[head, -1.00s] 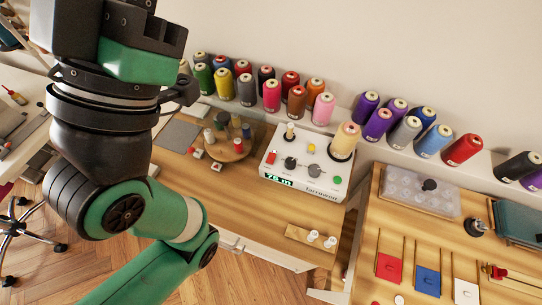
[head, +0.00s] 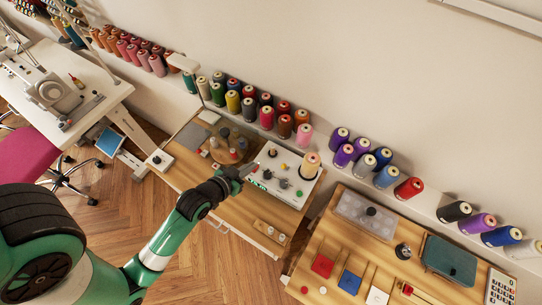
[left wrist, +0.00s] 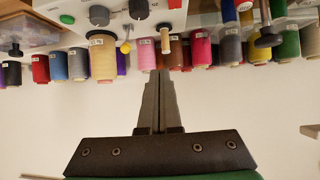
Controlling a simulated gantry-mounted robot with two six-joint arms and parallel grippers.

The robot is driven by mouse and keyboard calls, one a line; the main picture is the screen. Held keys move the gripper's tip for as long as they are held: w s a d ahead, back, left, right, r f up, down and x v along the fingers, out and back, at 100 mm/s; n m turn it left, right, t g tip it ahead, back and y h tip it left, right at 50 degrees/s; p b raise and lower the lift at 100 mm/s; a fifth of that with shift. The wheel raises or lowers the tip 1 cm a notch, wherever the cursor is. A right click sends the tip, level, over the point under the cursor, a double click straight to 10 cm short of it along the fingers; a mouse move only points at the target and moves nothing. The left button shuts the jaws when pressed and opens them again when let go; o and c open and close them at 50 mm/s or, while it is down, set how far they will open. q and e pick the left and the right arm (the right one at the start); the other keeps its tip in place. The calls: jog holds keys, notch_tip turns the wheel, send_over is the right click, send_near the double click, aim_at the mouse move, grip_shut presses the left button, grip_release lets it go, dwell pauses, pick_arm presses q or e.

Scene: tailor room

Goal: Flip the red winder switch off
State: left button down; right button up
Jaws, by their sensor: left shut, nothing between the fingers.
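The white winder box (head: 300,194) stands on the wooden table, with knobs on top and a cream thread cone at its right rear. Its red switch (head: 255,168) is small at the box's left side, close to my gripper tip. In the left wrist view a red piece, which looks like the switch (left wrist: 175,3), is cut by the top edge. My left gripper (head: 243,172) is shut and empty at the box's left edge; whether it touches the switch I cannot tell. The left wrist view shows its closed fingers (left wrist: 155,78) below the winder knobs. My right gripper is not in view.
A round wooden stand (head: 228,150) with small spools is just left of the box. Thread cones line the wall shelf behind. A small wooden block with white pegs (head: 270,231) lies in front. A second table (head: 335,245) is at right.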

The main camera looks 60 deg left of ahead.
pick_arm(q)
jog(key=shift+n+g, duration=0.5)
jog(key=shift+g, duration=0.3)
jog(key=s, duration=0.1)
jog(key=s+p, duration=0.1)
jog(key=s, duration=0.3)
jog(key=shift+s+a, duration=0.2)
jog(key=shift+a, duration=0.05)
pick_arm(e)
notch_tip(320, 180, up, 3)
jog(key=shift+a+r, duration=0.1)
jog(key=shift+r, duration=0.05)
pick_arm(q)
jog(key=b+x, duration=0.2)
jog(key=x, duration=0.8)
jog(key=shift+w+a+f, duration=0.1)
jog(key=shift+w, duration=0.05)
notch_tip(320, 180, down, 3)
jog(key=shift+w+r+b, duration=0.1)
jog(key=shift+r+b, duration=0.05)
jog(key=shift+b, duration=0.45)
jog(key=shift+f, duration=0.35)
jog(key=shift+a+f, duration=0.1)
jog(key=shift+f, duration=0.05)
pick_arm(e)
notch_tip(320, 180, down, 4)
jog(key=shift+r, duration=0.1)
